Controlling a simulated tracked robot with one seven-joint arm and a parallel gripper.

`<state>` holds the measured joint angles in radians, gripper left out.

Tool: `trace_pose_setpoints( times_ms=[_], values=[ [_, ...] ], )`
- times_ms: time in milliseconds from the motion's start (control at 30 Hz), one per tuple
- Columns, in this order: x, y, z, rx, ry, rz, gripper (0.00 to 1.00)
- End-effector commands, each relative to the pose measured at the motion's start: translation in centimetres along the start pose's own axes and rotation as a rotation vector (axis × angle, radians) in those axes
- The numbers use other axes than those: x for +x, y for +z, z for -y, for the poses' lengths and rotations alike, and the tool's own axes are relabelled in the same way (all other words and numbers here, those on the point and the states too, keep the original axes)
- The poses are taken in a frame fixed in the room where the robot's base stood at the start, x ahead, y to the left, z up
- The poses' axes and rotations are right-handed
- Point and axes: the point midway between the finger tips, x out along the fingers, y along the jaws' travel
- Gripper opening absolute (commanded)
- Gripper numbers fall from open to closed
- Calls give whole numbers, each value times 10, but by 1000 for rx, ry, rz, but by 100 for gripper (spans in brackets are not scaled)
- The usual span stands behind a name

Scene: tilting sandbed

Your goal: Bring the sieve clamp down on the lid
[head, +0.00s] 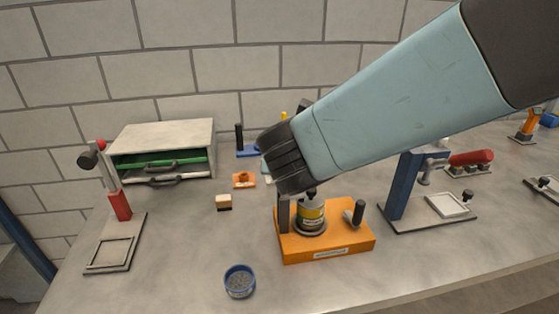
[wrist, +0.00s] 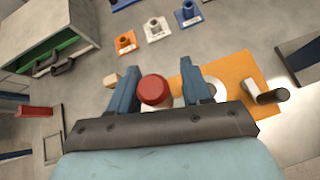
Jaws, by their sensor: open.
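The orange base (head: 345,247), with a pale label on its front edge, stands on the bench. A yellow-banded cylinder (head: 312,216) stands upright on it, its top partly hidden by my arm. A grey lever piece with a dark post (head: 357,211) is at the base's right; a dark rod shows at upper right of the base (wrist: 242,78) in the wrist view. A round red knob (wrist: 153,90) lies between the fingers of my open gripper (wrist: 161,78); I cannot tell contact or which part it belongs to. I cannot clearly identify the sieve clamp or lid.
A blue grainy dish (head: 240,281) sits in front. A red-post stand (head: 119,204) is left, a blue-column press (head: 402,187) right. A drawer cabinet (head: 163,140) and small blocks stand behind. Bench between dish and left stand is clear.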

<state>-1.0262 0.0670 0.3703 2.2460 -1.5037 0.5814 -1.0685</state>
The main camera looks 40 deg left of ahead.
Motion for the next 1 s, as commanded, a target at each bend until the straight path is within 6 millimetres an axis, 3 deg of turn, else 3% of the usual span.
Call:
trace_pose_setpoints(
  times_ms=[167,700,1000],
  values=[
    [-14,1,0,2,1,3,48],
    [-98,0,0,1,1,3,48],
    [-130,-1,0,0,1,0,48]
  ],
)
